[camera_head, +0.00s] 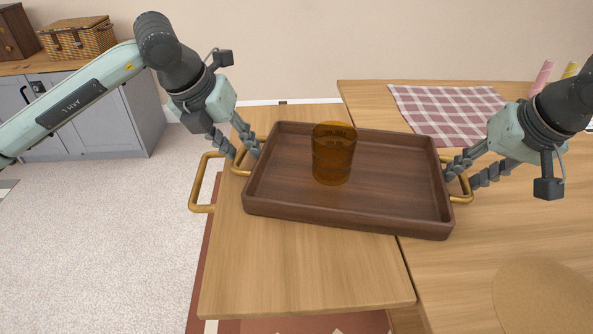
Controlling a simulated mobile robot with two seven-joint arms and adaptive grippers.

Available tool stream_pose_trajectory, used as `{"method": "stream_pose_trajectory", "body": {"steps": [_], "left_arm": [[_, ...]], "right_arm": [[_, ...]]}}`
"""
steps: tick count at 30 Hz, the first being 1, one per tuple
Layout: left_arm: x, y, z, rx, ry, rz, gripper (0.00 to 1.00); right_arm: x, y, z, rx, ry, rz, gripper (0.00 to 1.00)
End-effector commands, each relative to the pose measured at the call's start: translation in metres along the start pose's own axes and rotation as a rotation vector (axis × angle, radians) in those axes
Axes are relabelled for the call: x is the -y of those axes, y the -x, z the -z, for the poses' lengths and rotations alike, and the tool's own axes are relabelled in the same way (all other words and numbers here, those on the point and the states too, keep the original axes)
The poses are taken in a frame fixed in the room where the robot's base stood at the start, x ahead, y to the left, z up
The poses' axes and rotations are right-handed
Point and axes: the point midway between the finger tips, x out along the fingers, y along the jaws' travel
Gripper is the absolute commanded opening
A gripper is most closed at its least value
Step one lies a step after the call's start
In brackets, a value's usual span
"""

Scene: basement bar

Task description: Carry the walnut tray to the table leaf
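The dark walnut tray (400,205) lies across the seam between the wooden table leaf (300,280) on the left and the main table top (450,270) on the right. I cannot tell whether it touches the wood. An amber glass (333,155) stands upright inside it, left of its middle. The tray has a brass handle at each short end. My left gripper (240,152) is at the left handle (236,165), its fingers apart on either side of it. My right gripper (468,175) is at the right handle (469,190), its fingers also apart around it.
A brass bar handle (194,190) sticks out from the leaf's left edge. A checked cloth (450,112) and pink and yellow items (541,77) are on the main table, with a round tan mat (545,295) at front right. The leaf's front part is clear.

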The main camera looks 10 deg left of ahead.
Motion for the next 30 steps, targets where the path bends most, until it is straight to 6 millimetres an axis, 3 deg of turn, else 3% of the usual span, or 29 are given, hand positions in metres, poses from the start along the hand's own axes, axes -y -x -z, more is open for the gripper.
{"method": "stream_pose_trajectory", "body": {"steps": [8, 22, 30], "left_arm": [[0.0, 0.015, -0.001, 0.003, -0.001, 0.0, 0.33], [0.0, 0.106, -0.001, 0.004, 0.0, 0.0, 0.33], [0.0, 0.12, 0.0, 0.0, 0.0, 0.0, 0.33]], "right_arm": [[0.0, 0.0, 0.0, 0.0, 0.0, 0.0, 0.33], [0.0, 0.0, 0.0, 0.0, 0.0, 0.0, 0.33], [0.0, 0.008, 0.001, -0.002, 0.0, 0.0, 0.33]]}}
